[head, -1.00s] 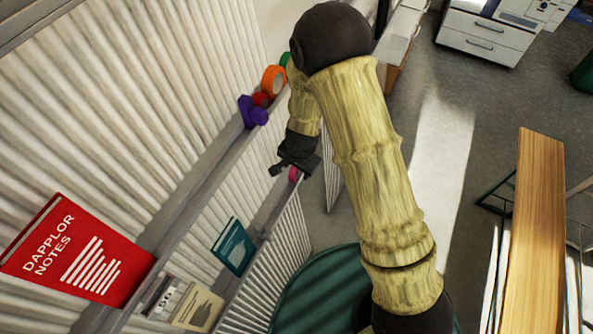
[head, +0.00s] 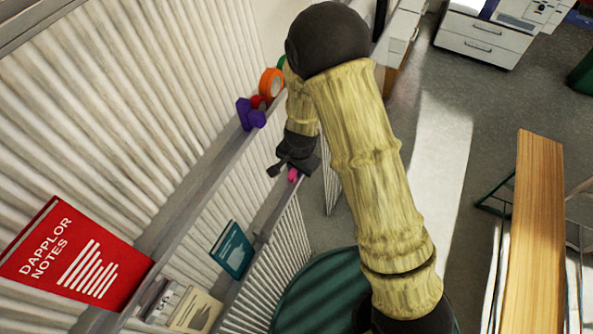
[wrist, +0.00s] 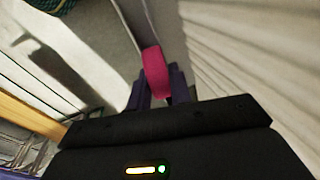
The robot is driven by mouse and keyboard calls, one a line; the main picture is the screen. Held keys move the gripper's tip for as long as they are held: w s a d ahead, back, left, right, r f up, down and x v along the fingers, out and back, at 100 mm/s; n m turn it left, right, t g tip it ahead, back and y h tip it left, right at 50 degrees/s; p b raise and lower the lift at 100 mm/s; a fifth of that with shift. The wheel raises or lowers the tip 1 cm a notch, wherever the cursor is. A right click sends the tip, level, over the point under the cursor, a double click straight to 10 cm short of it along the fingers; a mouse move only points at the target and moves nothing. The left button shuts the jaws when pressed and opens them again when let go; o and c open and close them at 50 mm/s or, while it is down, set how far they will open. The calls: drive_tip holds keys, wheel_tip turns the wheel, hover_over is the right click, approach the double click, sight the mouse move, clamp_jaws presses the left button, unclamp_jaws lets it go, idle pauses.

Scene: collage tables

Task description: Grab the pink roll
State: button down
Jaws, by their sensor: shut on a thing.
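The pink roll (wrist: 156,72) sits between the fingertips of my gripper (wrist: 158,90) in the wrist view. The fingers are shut on it, one on each side. In the head view, my gripper (head: 293,165) is beside the lower ledge of the ribbed panel, and a small part of the pink roll (head: 293,175) shows just under it. My arm and gripper hide most of the roll there. I cannot tell whether the roll still touches the ledge.
An orange roll (head: 271,82), a red one (head: 258,101) and a purple object (head: 250,114) sit on the upper ledge. A red book (head: 75,255) and a teal book (head: 232,250) stand on ledges nearer. A wooden bench (head: 538,240) is at right. Grey floor lies between.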

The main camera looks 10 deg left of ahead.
drive_tip(key=shift+w+a+r, duration=0.1)
drive_tip(key=shift+a+r, duration=0.25)
drive_tip(key=shift+r, duration=0.5)
drive_tip(key=s+d+b, duration=0.3)
drive_tip(key=d+b, duration=0.1)
drive_tip(key=d, duration=0.4)
drive_tip(key=s+d+b, duration=0.3)
drive_tip(key=d, duration=0.6)
drive_tip(key=shift+d+r+b, duration=0.25)
drive_tip(key=shift+r+b, duration=0.1)
drive_tip(key=shift+b, duration=0.05)
